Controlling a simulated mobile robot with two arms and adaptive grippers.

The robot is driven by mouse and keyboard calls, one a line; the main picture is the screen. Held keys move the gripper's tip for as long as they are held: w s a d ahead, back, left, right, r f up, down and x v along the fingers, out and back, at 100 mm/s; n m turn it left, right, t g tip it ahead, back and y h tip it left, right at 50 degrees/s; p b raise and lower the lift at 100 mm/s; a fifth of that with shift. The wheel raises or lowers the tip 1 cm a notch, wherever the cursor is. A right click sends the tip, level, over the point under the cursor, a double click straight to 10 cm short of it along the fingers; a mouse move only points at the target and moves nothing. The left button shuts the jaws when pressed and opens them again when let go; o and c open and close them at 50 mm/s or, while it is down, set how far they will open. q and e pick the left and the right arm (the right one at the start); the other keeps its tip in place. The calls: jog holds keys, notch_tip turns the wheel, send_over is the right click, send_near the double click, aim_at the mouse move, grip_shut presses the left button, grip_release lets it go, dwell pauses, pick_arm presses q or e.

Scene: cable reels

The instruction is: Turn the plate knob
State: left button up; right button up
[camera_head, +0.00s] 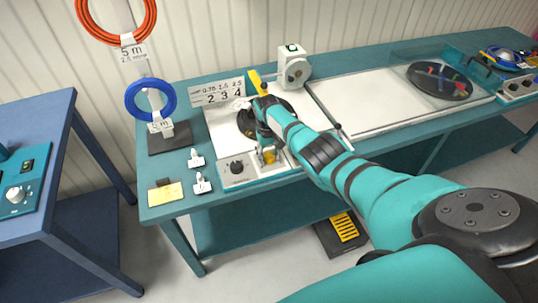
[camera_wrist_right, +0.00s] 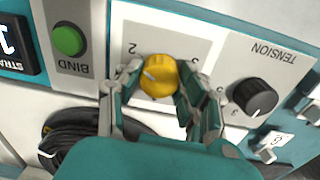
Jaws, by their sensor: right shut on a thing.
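The plate knob is a yellow round knob (camera_wrist_right: 159,76) on a light grey panel with the numbers 2 and 3 beside it in the right wrist view. A white mark shows on its face. In the head view a bit of the yellow knob (camera_head: 269,156) shows at the front panel of the machine. My right gripper (camera_wrist_right: 157,84) has its fingers on opposite sides of the knob and is shut on it. In the head view my right gripper (camera_head: 268,148) reaches down to the panel, and its arm hides part of the machine. My left gripper is not in view.
A black TENSION knob (camera_wrist_right: 255,97) sits right of the yellow knob, and a green BIND button (camera_wrist_right: 69,40) left. A dark cable coil (camera_wrist_right: 80,135) lies near my fingers. A number plate (camera_head: 218,93), blue reel (camera_head: 150,100) and white clips (camera_head: 202,183) stand on the teal bench.

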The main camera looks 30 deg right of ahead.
aim_at(268, 155)
jog(key=shift+w+r, duration=0.1)
jog(key=o, duration=1.1)
jog(key=shift+o, duration=0.2)
notch_tip(268, 155, up, 12)
jog(key=shift+a, duration=0.2)
